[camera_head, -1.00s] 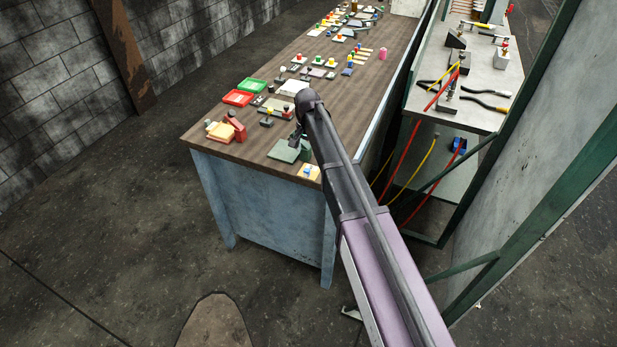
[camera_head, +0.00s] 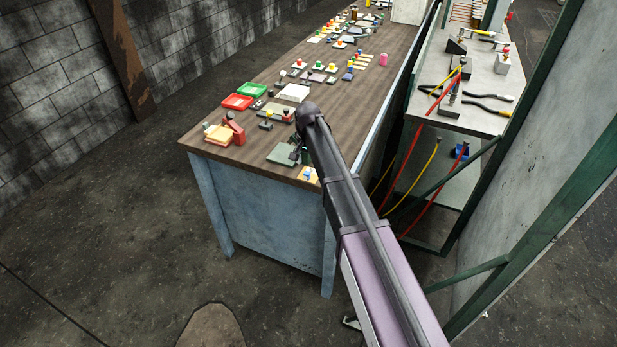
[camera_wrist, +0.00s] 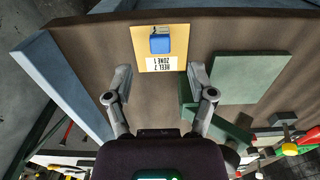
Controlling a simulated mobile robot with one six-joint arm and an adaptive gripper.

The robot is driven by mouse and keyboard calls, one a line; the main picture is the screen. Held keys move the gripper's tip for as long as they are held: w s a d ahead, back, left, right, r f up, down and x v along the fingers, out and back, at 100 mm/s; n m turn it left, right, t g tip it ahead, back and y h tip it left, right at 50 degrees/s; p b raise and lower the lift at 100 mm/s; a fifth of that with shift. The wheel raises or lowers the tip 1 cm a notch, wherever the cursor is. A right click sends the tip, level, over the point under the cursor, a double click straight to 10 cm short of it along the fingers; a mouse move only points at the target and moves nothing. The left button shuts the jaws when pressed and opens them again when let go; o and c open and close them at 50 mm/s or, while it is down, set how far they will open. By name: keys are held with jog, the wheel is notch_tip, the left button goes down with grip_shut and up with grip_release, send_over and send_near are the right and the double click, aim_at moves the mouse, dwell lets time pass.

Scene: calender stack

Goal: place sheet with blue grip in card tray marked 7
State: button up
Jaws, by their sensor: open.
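In the head view my gripper (camera_head: 298,155) is partly hidden by my arm. I cannot make out a tray marked 7.
A green plate (camera_wrist: 247,78) with a green upright piece lies right beside my gripper in the wrist view. Red (camera_head: 237,102) and green (camera_head: 252,90) trays, a red and tan stack (camera_head: 219,134) and several small knobbed pieces stand farther along the table (camera_head: 262,166).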

aim_at(307, 172)
jog(key=shift+f+b, duration=2.6)
jog(key=shift+b, duration=0.05)
grip_shut()
